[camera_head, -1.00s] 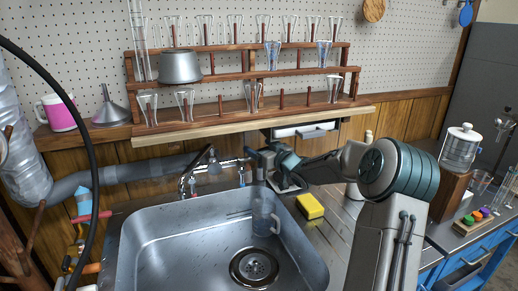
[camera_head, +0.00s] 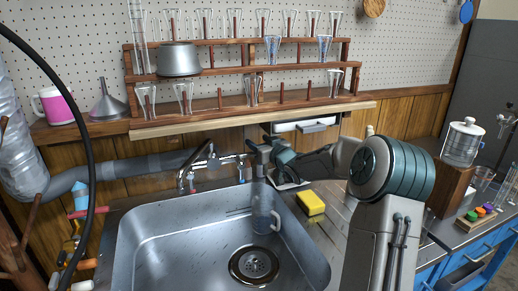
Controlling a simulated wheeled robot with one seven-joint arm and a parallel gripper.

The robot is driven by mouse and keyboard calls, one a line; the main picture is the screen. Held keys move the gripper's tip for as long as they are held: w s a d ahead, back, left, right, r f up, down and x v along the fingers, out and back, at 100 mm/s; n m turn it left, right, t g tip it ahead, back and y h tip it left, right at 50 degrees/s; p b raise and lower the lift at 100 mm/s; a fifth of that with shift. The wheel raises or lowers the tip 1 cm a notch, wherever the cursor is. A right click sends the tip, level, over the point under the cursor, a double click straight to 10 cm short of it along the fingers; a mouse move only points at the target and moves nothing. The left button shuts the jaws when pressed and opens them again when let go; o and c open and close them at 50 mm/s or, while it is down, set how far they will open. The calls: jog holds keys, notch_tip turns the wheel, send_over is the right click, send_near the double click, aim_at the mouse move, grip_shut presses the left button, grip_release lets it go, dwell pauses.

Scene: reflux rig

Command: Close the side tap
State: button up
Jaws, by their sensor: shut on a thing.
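The side tap (camera_head: 228,160) is a small metal fitting with a blue part (camera_head: 241,171), at the back edge of the sink, right of the curved faucet (camera_head: 184,172). My gripper (camera_head: 255,155) reaches in from the right, low over the counter, and is at the right end of this tap. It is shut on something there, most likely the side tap. The fingertips are small and partly hidden, so the exact grip and the handle's angle cannot be made out.
The steel sink (camera_head: 135,245) fills the front, with a clear mug (camera_head: 264,215) standing inside it. A yellow sponge (camera_head: 311,203) lies on the counter right of the sink, below my arm. A wooden shelf (camera_head: 215,122) with glassware overhangs the tap area.

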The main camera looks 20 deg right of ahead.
jog(key=shift+d+f+m+t+h+b, duration=0.15)
jog(key=shift+m+h+b, duration=0.3)
jog(key=shift+h+b, duration=0.6)
jog(key=shift+a+f+m+t+h+b, duration=0.15)
jog(key=shift+m+h+b, duration=0.35)
jog(key=shift+b, duration=0.95)
jog(key=shift+d+r+m+h+b, duration=0.25)
jog(key=shift+h+b, duration=0.1)
jog(key=shift+b, duration=0.2)
jog(key=o, duration=1)
jog(key=s, duration=0.4)
jog(key=s+p, duration=0.1)
jog(key=s, duration=0.4)
jog(key=s+p, duration=0.1)
jog(key=s, duration=0.3)
jog(key=shift+s+d, duration=0.35)
jog(key=shift+d, duration=0.05)
jog(key=shift+r, duration=0.1)
